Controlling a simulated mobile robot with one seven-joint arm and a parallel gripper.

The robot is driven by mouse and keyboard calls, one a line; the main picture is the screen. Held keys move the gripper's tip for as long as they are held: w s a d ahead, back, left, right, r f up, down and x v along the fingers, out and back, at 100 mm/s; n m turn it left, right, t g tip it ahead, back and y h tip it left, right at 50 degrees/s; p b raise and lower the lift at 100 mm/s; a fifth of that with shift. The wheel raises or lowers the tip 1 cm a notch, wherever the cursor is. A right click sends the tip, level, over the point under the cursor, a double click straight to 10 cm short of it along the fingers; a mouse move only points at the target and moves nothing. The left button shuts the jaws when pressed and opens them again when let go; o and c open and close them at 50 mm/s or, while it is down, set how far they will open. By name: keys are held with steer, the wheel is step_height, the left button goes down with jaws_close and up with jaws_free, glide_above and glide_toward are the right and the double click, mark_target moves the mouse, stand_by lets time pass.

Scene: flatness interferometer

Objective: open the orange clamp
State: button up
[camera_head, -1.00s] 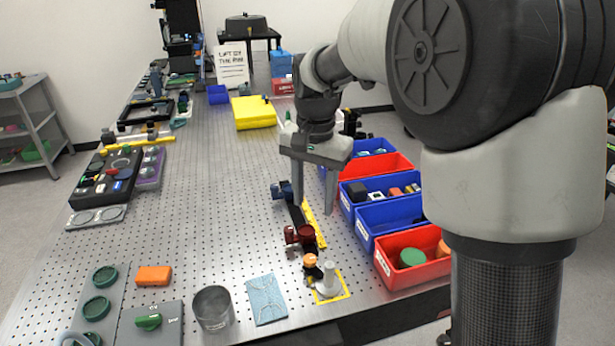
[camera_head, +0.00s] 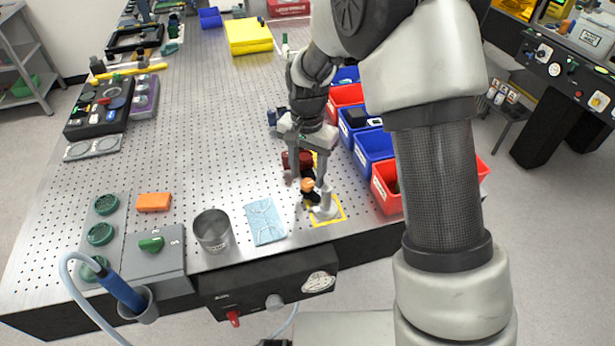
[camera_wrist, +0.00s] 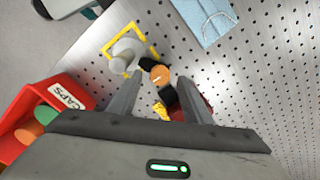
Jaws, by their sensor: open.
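The orange clamp shows as an orange knob (camera_head: 307,185) on a dark body, near the front edge of the perforated table. In the wrist view its round orange top (camera_wrist: 160,75) and black parts lie between my two fingers. My gripper (camera_head: 311,180) is open and points down over the clamp, with a finger on either side. It also shows in the wrist view (camera_wrist: 159,84). I cannot tell whether the fingers touch the clamp. The fingers and palm hide some of what lies behind it.
A pale post (camera_wrist: 125,54) stands close beside the clamp inside a yellow outline. A dark red mount (camera_head: 293,160) is just behind. Red and blue bins (camera_head: 375,147) line the right.

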steer(key=shift+f, duration=1)
steer(key=c, duration=1.1)
steer(key=shift+o, duration=0.2)
